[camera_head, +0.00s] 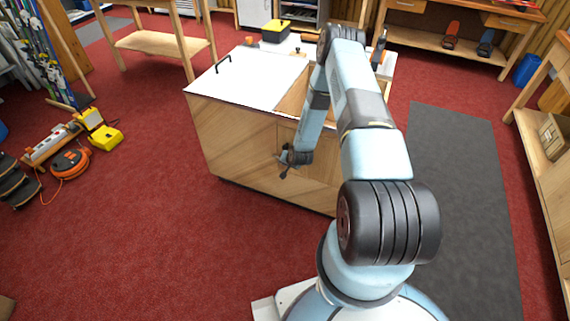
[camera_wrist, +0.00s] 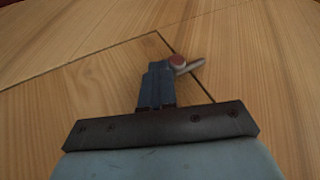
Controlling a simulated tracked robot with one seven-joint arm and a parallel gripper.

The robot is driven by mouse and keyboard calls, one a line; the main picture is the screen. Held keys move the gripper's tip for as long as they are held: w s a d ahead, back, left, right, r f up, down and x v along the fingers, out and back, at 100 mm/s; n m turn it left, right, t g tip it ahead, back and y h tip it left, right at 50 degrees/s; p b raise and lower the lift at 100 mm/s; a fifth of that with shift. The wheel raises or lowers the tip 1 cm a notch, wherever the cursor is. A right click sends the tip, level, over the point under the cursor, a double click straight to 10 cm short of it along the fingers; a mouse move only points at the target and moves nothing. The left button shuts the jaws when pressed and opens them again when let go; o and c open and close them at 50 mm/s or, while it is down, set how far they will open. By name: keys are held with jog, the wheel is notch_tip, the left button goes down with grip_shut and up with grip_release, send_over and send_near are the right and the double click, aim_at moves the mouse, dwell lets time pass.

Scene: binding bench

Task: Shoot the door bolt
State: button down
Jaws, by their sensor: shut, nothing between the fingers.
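My gripper (camera_head: 287,163) is at the front face of the wooden bench cabinet (camera_head: 235,140), low on its panel. In the wrist view my gripper (camera_wrist: 158,72) is shut and empty, its dark fingers together. Just beyond the fingertips and to their right is a small fitting (camera_wrist: 180,61) with a round red part and a grey lever pointing right. It looks like the door bolt; the fingers partly hide it, and I cannot tell whether they touch it. The wooden door panel (camera_wrist: 80,92) is bounded by dark seams that meet at a corner behind the fitting.
A yellow case (camera_head: 276,30) stands behind. A yellow box (camera_head: 105,138) and orange cable reel (camera_head: 70,163) lie on the red floor at left. A grey mat (camera_head: 455,190) lies at right.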

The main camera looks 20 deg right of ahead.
jog(key=shift+a, duration=0.2)
jog(key=s+d+r, duration=0.4)
jog(key=s+r, duration=0.4)
jog(key=shift+s+d, duration=0.25)
jog(key=shift+d, duration=0.05)
jog(key=shift+f, duration=0.1)
jog(key=shift+a, duration=0.1)
